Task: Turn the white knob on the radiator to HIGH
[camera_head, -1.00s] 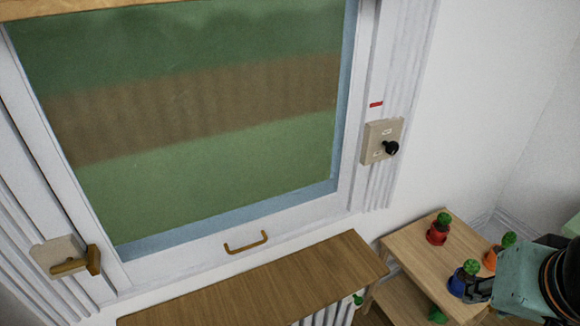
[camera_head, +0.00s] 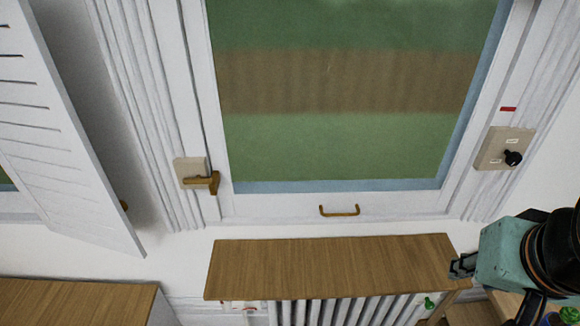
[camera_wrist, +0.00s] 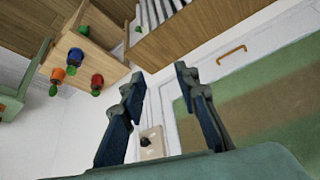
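The white ribbed radiator (camera_head: 350,313) stands under a wooden shelf and is cut off by the bottom edge of the head view. A small pale panel with red marks (camera_head: 243,306) shows at its left; I cannot make out a white knob or its setting there. A green knob (camera_head: 428,303) shows at the radiator's right end. My gripper (camera_head: 461,266) is near the right end of the shelf in the head view. In the wrist view my gripper (camera_wrist: 158,75) is open and empty, with its fingers apart. The radiator's ribs also show in the wrist view (camera_wrist: 160,10).
The wooden shelf (camera_head: 330,265) overhangs the radiator. Above it is a window with a brass handle (camera_head: 339,211). A beige box with a black knob (camera_head: 505,149) is at the right. A side table (camera_wrist: 95,57) holds several coloured pots. A louvred shutter (camera_head: 55,130) stands at the left.

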